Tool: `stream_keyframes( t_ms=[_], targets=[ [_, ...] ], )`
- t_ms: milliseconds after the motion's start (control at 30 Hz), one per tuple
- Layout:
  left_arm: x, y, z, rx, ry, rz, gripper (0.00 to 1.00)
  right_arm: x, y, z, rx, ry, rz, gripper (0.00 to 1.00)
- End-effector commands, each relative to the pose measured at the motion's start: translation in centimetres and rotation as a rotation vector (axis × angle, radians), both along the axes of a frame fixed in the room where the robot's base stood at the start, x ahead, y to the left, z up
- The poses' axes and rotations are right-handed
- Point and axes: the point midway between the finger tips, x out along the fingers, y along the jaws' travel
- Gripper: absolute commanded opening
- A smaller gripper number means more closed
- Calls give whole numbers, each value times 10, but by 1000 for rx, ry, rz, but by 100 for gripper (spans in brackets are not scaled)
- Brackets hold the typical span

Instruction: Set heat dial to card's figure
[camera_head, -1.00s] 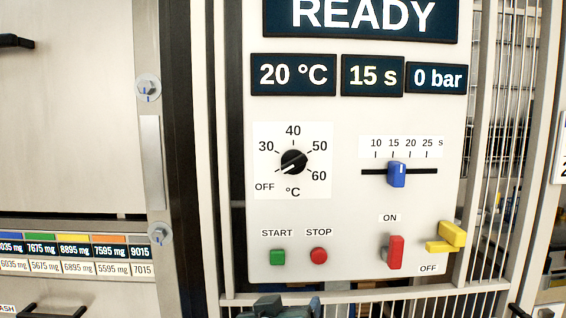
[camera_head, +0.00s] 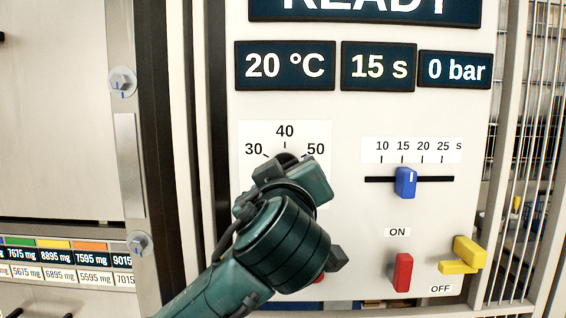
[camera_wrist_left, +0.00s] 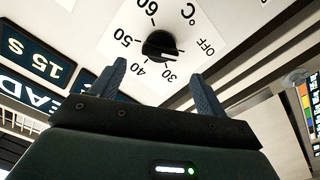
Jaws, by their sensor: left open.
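The heat dial (camera_wrist_left: 160,45) is a black round knob on a white scale plate marked OFF, 30, 40, 50, 60 and °C. In the left wrist view its white mark points toward OFF. In the head view the dial is mostly hidden behind my left gripper (camera_head: 285,168), with 30, 40 and 50 showing above it. In the left wrist view the gripper (camera_wrist_left: 160,85) is open, its two fingers short of the knob and apart, with nothing between them. The display (camera_head: 285,66) reads 20 °C. I cannot make out the card. My right gripper is not in view.
A blue slider (camera_head: 405,182) sits at 15 s, right of the dial. Below are a red switch (camera_head: 402,272) and a yellow handle (camera_head: 463,256). My arm covers the START and STOP buttons. Vertical bars (camera_head: 520,190) stand at the right.

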Motion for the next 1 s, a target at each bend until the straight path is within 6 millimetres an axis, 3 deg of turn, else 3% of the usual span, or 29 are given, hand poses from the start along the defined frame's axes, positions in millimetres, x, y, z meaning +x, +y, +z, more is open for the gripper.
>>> stream_keyframes(
  t_ms=[200,400,767,1000],
  targets=[
    [44,1,3,3,1,2,75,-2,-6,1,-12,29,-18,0],
    [65,0,1,2,0,0,75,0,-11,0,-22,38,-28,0],
    [70,0,0,0,0,-2,75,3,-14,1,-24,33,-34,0],
    [70,0,0,1,0,-2,56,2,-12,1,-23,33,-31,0]
  ],
)
